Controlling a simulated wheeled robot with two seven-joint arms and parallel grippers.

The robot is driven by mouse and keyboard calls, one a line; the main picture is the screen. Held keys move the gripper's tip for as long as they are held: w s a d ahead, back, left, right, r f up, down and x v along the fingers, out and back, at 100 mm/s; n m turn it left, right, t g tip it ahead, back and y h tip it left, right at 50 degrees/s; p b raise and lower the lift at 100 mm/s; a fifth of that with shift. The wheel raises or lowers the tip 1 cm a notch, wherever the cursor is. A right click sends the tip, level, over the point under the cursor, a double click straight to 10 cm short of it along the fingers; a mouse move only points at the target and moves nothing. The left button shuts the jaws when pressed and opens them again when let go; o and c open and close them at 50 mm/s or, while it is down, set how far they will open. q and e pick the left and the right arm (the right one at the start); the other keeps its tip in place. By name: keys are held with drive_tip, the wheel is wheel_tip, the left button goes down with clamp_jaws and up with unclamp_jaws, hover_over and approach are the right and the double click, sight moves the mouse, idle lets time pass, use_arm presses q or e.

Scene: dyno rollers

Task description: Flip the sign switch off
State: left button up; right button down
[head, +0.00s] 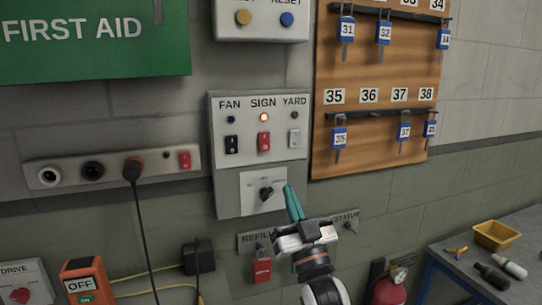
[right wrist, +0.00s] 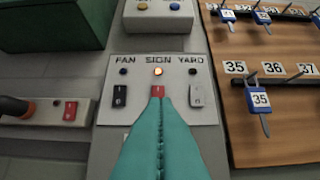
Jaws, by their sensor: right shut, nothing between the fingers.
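The sign switch (head: 264,142) is a red rocker in the middle of the grey panel (head: 217,180), under the label SIGN. The lamp above it (head: 264,118) glows orange. In the right wrist view the red switch (right wrist: 157,91) shows just above my fingertips, its lower part hidden by them. My right gripper (head: 290,190) has teal fingers, shut and empty, below and to the right of the switch in the head view. The fingers (right wrist: 158,108) point up toward the switch; I cannot tell whether they touch it in the wrist view. My left gripper is not in view.
The black fan switch (head: 231,144) and white yard switch (head: 294,138) flank the sign switch. A rotary knob (head: 266,193) sits below. A wooden key board (head: 375,155) hangs at right, a socket strip (head: 110,168) at left.

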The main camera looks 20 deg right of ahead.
sight(267, 142)
drive_tip(key=shift+w+f+p+x, duration=0.35)
drive_tip(key=shift+p+x, duration=0.45)
drive_tip(key=shift+x, duration=1.25)
drive_tip(key=shift+w+f+p+x, duration=0.3)
drive_tip(key=shift+p+x, duration=0.55)
drive_tip(key=shift+x, duration=1.2)
drive_tip(key=shift+w+f+p+x, duration=0.2)
drive_tip(key=shift+f+p+x, duration=0.45)
drive_tip(key=shift+x, duration=1.4)
drive_tip(key=shift+r, duration=0.1)
